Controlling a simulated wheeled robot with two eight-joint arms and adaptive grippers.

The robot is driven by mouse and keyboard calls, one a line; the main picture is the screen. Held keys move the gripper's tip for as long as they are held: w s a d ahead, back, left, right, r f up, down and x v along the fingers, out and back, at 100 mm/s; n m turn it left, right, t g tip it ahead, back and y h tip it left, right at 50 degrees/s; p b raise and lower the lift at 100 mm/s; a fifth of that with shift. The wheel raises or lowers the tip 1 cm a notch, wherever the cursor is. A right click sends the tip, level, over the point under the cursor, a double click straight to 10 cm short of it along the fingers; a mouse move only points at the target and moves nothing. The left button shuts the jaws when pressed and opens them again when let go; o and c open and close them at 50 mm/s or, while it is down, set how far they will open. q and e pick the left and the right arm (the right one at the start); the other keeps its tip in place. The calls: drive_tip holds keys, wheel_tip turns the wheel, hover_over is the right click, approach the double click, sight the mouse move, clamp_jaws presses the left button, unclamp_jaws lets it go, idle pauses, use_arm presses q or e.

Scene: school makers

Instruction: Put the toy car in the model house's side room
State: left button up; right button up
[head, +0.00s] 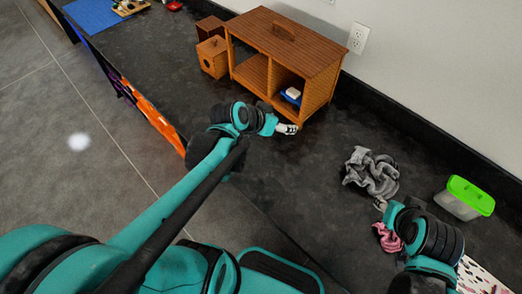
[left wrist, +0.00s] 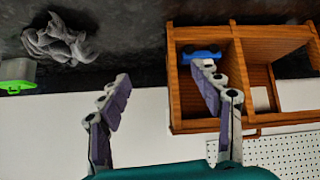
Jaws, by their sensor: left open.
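The wooden model house (head: 310,50) stands against the wall, its open compartments facing my side. The toy car (head: 291,96), blue with a white part, is inside the house's right-hand compartment. It also shows as a blue shape in the left wrist view (left wrist: 200,53), partly hidden by a finger. My left gripper (head: 289,128) is just in front of that compartment, low near the counter. In the left wrist view its fingers (left wrist: 160,75) are spread apart with nothing between them. My right gripper (head: 381,205) is near the grey cloth; its fingers are too small to read.
A crumpled grey cloth (head: 372,173) and a green-lidded clear box (head: 464,198) lie to the right on the dark counter. A pink cloth (head: 388,238) is beside my right arm. Wooden boxes (head: 212,58) stand left of the house. Bare counter lies between the house and grey cloth.

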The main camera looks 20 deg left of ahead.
use_arm(q)
drive_tip(key=s+n+g+y, duration=0.1)
drive_tip(key=s+n+y, duration=0.1)
drive_tip(key=s, duration=1)
drive_tip(key=shift+s+a+g+y, duration=0.3)
drive_tip(key=shift+s+y, duration=0.1)
drive_tip(key=shift+y, duration=0.1)
